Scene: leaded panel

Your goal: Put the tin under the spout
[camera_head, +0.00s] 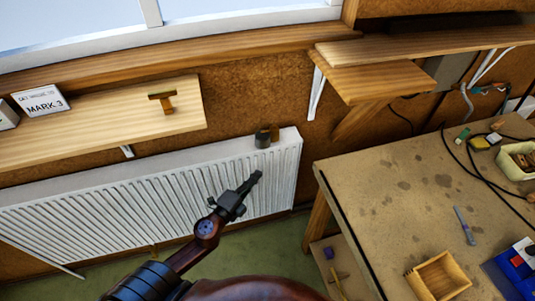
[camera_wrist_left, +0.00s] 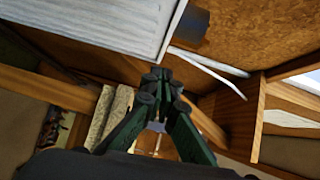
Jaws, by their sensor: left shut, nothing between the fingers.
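A small dark cylinder (camera_head: 263,138), possibly the tin, stands on the radiator's top near its right end, with a brownish piece touching or close behind it. I cannot make out a spout for certain in either view. My left gripper (camera_head: 256,177) is shut and empty, in front of the radiator's ribbed face and below the dark cylinder, apart from it in the picture. In the left wrist view the shut left gripper (camera_wrist_left: 160,75) points toward the wall and the white ribbed panel. My right gripper is out of view.
The white radiator (camera_head: 200,180) runs below a wooden shelf (camera_head: 100,120) carrying a MARK 3 box (camera_head: 40,101) and a small brown T-shaped piece (camera_head: 162,101).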

